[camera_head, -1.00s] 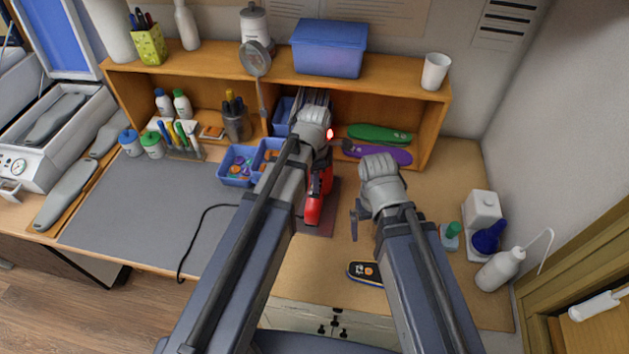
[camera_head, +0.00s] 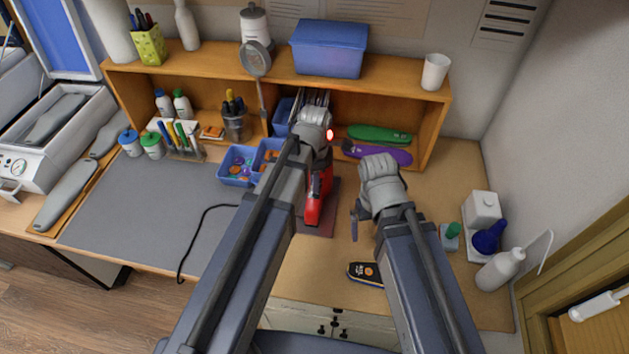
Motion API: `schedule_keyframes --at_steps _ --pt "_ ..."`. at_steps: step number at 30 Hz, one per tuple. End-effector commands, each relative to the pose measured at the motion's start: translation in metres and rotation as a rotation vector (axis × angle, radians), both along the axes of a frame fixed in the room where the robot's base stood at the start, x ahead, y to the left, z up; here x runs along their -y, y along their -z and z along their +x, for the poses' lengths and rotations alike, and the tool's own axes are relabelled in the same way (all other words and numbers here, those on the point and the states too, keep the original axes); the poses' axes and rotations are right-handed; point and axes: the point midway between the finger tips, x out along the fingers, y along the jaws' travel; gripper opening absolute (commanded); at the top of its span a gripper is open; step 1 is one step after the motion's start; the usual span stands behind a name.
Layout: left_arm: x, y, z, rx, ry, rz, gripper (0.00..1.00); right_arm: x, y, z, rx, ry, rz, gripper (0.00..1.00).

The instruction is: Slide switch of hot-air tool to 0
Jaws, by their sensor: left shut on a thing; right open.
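The red hot-air tool (camera_head: 314,205) stands on a dark mat or base (camera_head: 328,222) at the middle of the bench. A red light glows beside my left wrist. My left gripper (camera_head: 321,160) is over the upper part of the tool and shut on it; its fingertips are mostly hidden by my own wrist. The switch and its position cannot be made out. My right gripper (camera_head: 356,222) is open and empty, to the right of the tool and apart from it.
Blue bins (camera_head: 238,180) with small parts stand left of the tool. Green (camera_head: 380,133) and purple (camera_head: 385,155) insoles lie in the shelf behind. A dark insole (camera_head: 365,273) lies near the front edge. Bottles (camera_head: 500,270) stand at the right.

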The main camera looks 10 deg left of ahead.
Motion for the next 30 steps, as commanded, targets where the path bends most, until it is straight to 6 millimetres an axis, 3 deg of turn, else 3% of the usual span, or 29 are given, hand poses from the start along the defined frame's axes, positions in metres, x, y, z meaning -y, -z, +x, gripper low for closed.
schedule_keyframes --at_steps 12,18,25,26,30 --pt "0.000 0.000 0.001 0.000 0.000 0.000 0.00 0.000 0.000 0.000 0.000 0.000 0.000 1.00" --pt "0.000 -0.010 0.019 0.000 0.000 0.000 0.00 0.000 -0.010 0.000 0.000 0.002 0.000 1.00" --pt "0.000 -0.008 0.018 0.001 0.000 0.000 0.00 0.000 -0.008 0.000 0.000 0.002 0.000 1.00" --pt "0.000 -0.008 0.018 0.001 0.000 0.000 0.23 0.000 -0.008 0.000 0.000 0.002 0.000 1.00" --pt "0.000 -0.008 0.017 0.001 0.000 0.000 0.33 0.000 -0.008 0.000 0.000 0.002 0.000 1.00"
